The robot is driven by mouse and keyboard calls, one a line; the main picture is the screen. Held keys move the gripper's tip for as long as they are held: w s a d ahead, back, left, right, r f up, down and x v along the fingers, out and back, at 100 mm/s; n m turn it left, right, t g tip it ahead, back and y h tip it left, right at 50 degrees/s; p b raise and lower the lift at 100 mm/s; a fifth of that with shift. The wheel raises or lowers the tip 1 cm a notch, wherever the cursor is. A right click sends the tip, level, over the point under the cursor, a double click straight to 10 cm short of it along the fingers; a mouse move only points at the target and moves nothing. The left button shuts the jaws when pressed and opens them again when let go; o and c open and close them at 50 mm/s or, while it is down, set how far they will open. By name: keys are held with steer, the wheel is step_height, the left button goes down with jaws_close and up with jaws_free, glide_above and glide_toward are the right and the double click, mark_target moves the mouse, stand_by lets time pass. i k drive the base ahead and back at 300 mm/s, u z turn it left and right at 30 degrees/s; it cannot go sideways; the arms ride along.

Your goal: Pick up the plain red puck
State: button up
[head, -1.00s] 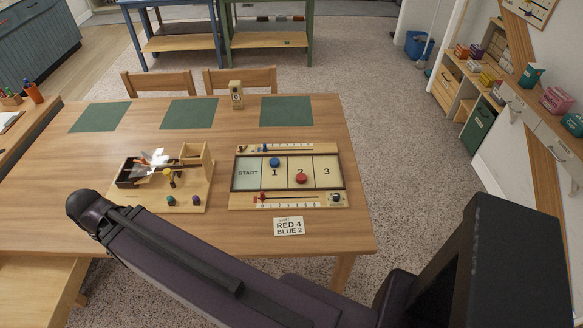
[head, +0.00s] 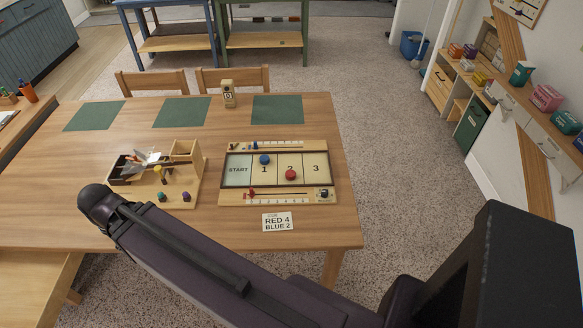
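A red puck (head: 291,175) lies on the board game (head: 236,183), in the space marked 2, near its boundary with space 1. It is too small to tell whether its top is plain. A blue puck (head: 264,160) lies in the space marked 1, above and left of the red one. The board rests flat on the wooden table. My dark arm crosses the lower part of the head view, in front of the table's near side. My gripper is not in view.
A card reading "RED 4 BLUE 2" (head: 277,222) lies in front of the board. A wooden tray (head: 188,197) with small items stands left of it. A small wooden counter box (head: 228,95) and green mats (head: 277,110) are behind. Carpet right of the table is clear.

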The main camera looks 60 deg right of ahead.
mark_target(290, 174)
steer(key=k, duration=1.85)
steer(key=z, duration=0.95)
steer(key=i, duration=1.05)
